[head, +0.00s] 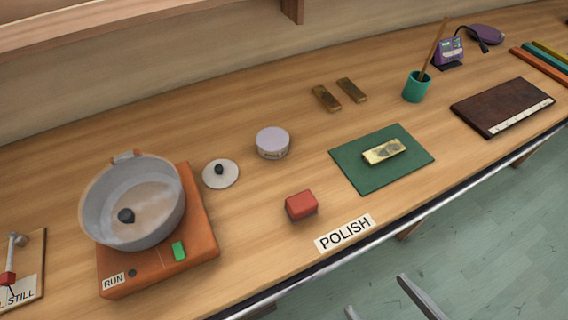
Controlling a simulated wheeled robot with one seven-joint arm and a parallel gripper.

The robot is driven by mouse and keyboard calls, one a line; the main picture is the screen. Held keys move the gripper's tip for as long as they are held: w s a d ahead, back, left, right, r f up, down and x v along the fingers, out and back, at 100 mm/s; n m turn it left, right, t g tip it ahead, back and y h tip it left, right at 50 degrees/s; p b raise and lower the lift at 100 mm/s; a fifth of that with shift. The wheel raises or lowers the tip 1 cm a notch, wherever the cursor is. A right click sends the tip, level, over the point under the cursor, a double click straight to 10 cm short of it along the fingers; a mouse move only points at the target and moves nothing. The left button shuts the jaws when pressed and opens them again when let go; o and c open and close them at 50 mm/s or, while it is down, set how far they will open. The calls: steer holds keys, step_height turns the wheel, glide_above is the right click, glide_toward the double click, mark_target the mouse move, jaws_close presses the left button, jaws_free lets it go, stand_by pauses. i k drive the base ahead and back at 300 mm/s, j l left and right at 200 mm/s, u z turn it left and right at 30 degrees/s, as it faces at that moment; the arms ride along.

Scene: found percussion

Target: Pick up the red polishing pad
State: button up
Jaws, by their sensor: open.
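The red polishing pad (301,206) is a small block. It sits on the wooden bench, left of the POLISH label (345,233) and left of the green mat (345,174). My gripper (377,293) shows only as two grey fingertips at the bottom edge, spread apart with nothing between them. In the picture it is below and to the right of the pad, over the floor beyond the bench's front edge. The rest of the gripper is out of frame.
A brass bar (384,151) lies on the green mat. A round lidded tin (272,142) and a small pale lid (220,173) are behind the pad. A grey pot (110,195) stands on an orange base (200,228) at left. Bare wood surrounds the pad.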

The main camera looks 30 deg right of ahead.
mark_target(299, 207)
steer(key=l+u, duration=0.2)
steer(key=u, duration=1.3)
steer(key=k+l+u, duration=0.1)
steer(key=k+l, duration=0.25)
steer(key=k, duration=0.3)
steer(key=l+u, duration=0.05)
